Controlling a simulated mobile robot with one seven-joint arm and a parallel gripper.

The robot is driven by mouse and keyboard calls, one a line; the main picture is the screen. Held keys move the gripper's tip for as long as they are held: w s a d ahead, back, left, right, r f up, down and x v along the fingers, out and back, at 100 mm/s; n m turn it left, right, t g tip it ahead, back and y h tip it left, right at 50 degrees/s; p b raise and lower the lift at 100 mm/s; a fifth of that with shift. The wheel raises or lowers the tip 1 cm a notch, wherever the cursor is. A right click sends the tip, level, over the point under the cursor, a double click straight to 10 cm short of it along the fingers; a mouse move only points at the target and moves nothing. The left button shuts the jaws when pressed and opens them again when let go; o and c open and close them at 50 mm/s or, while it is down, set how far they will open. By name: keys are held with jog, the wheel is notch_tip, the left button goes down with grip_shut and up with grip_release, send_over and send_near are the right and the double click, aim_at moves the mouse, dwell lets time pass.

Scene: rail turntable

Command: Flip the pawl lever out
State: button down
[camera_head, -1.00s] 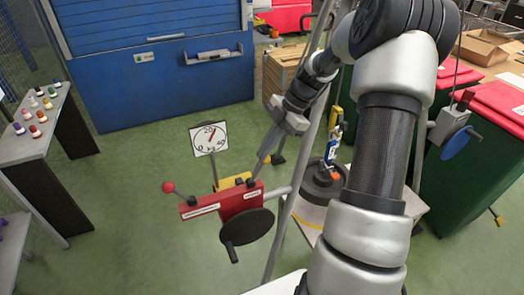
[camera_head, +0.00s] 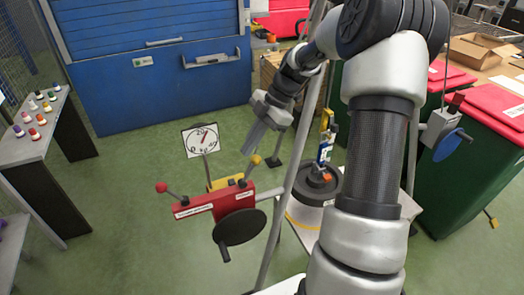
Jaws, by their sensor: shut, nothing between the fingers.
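A red winch box (camera_head: 214,206) carries two short levers, one with a red knob (camera_head: 161,187) leaning out left and one with a yellow knob (camera_head: 255,160) leaning up and right. White labels sit on the box, too small to read, so I cannot tell by label which lever is the pawl. A black crank disc (camera_head: 240,227) with a stub handle is on its near side. My gripper (camera_head: 246,151) is shut and empty, pointing down just above and behind the yellow knob in the picture. I cannot tell whether it touches the knob.
A dial gauge (camera_head: 200,140) stands behind the box. A slanted grey pole (camera_head: 281,208) rises to its right, with a black weight stack (camera_head: 318,182) beyond. A second winch with a blue disc (camera_head: 449,146) is at right.

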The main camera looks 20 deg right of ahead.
jog(key=d+v, duration=0.1)
jog(key=v, duration=0.8)
jog(key=shift+w, duration=0.15)
jog(key=shift+f, duration=0.15)
